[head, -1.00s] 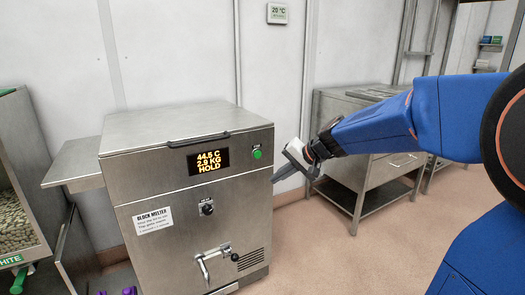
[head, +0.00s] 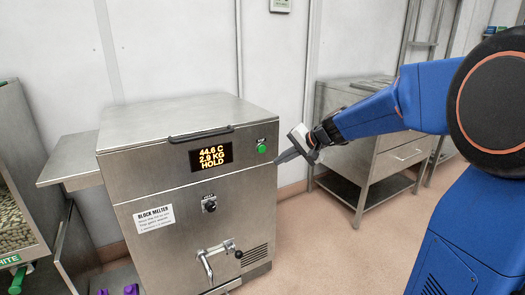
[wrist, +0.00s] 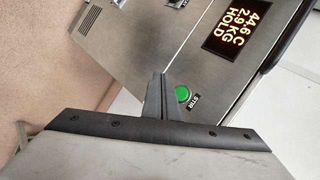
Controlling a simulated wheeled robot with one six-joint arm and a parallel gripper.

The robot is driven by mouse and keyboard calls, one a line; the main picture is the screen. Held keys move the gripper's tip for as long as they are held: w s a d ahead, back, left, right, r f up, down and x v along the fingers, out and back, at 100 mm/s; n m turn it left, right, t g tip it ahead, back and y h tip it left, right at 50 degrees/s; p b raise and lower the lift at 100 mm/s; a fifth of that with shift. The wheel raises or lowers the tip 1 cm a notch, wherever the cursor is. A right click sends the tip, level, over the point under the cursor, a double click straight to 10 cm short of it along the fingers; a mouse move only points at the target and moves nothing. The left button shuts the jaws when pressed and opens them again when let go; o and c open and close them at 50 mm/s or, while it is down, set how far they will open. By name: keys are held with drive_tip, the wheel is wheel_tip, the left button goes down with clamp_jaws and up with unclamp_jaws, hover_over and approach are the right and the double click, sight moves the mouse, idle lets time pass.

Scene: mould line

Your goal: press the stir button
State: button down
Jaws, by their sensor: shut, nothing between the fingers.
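The stir button (head: 262,148) is a round green button on the upper right of the block melter's (head: 150,250) steel front, right of the amber display (head: 211,156). In the wrist view the green button (wrist: 183,94) has a small "STIR" label beside it. My gripper (head: 279,160) is shut and empty, its tips pointing left toward the button. In the head view the tips show just right of the button and slightly lower. In the wrist view the fingers (wrist: 160,92) show right beside the button; I cannot tell whether they touch the panel.
The display reads 44.6 C, 2.9 KG, HOLD. A black knob (head: 209,204) and a tap (head: 212,258) stick out lower on the front. A steel cabinet (head: 385,165) stands behind at right. A bin of pale pellets (head: 12,215) is at left. Floor right of the melter is open.

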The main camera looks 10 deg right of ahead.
drive_tip(key=shift+w+a, duration=0.4)
drive_tip(key=shift+w, duration=0.8)
drive_tip(key=shift+w+a, duration=0.35)
drive_tip(key=shift+w, duration=0.85)
drive_tip(key=shift+w+a, duration=0.4)
drive_tip(key=shift+w, duration=0.8)
drive_tip(key=shift+w, duration=0.1)
drive_tip(key=shift+w+a, duration=0.15)
drive_tip(key=shift+w, duration=0.15)
drive_tip(key=shift+w+a, duration=0.15)
drive_tip(key=shift+w, duration=0.25)
drive_tip(key=shift+s, duration=0.2)
drive_tip(key=shift+s+d, duration=0.3)
drive_tip(key=shift+s, duration=0.3)
drive_tip(key=s, duration=0.1)
drive_tip(key=s+d, duration=0.1)
drive_tip(key=s, duration=0.2)
drive_tip(key=shift+s+d, duration=0.25)
drive_tip(key=shift+s, duration=0.15)
idle(0.3)
